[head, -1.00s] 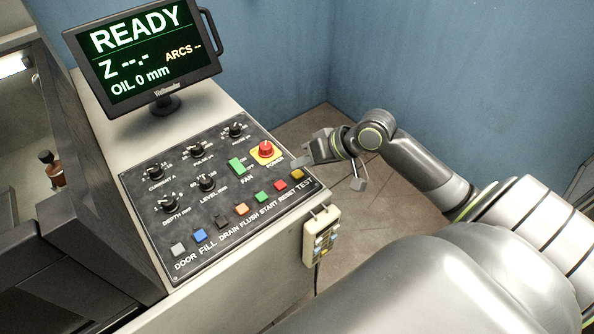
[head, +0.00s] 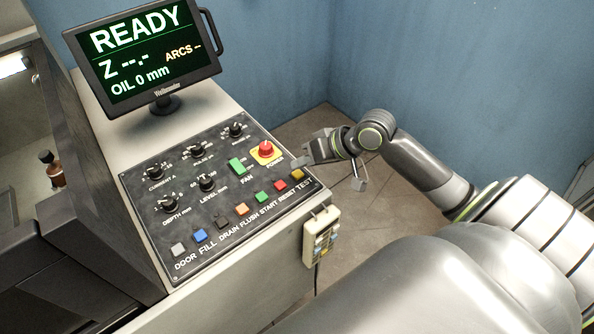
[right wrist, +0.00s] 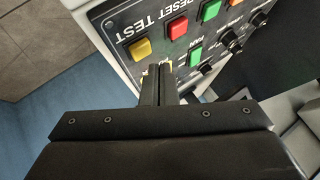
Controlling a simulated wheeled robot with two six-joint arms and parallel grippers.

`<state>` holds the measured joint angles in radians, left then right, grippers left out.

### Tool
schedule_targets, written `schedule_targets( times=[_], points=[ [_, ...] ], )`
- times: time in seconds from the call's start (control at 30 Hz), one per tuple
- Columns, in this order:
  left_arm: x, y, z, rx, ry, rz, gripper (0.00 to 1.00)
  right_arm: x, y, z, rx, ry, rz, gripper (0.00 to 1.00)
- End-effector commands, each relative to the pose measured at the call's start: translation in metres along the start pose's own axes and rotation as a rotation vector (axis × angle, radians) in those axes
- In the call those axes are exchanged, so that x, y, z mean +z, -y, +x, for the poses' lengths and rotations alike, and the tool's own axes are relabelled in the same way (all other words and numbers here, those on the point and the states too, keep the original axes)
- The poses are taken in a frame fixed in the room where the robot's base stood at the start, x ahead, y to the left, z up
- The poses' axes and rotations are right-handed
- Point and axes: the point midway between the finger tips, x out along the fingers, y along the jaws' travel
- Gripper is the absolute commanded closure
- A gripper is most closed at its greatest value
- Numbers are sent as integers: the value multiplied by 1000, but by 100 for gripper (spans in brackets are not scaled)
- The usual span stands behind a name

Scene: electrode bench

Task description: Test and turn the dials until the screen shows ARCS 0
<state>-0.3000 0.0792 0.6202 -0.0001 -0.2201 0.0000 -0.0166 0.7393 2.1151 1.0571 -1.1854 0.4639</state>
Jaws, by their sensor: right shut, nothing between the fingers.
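The screen (head: 145,52) reads READY, Z --.-, ARCS -- and OIL 0 mm. The control panel (head: 226,222) carries several black dials: CURRENT A (head: 155,173), a PULSE dial (head: 197,152), a dial at the back right (head: 235,130), DEPTH mm (head: 170,204) and LEVEL mm (head: 207,184). The yellow TEST button (head: 297,174) is at the panel's right end; it also shows in the right wrist view (right wrist: 140,48). My right gripper (head: 297,163) is near the TEST button and the red POWER knob (head: 265,149). In the right wrist view its fingers (right wrist: 157,68) are together and empty. My left gripper is not in view.
Buttons DOOR (head: 178,249), FILL (head: 200,236), DRAIN, FLUSH, START and RESET (head: 280,186) line the front. A green FAN switch (head: 236,166) sits mid-panel. A handheld pendant (head: 321,237) hangs on the console's side. A dark machine housing (head: 90,200) stands at left.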

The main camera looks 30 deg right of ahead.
Motion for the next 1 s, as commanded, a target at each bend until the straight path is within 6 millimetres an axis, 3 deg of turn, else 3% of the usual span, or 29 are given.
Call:
schedule_targets(
  times=[1.0],
  points=[
    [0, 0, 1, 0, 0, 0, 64, 5, -4, 6, 0, 0, 0, 100]
  ],
)
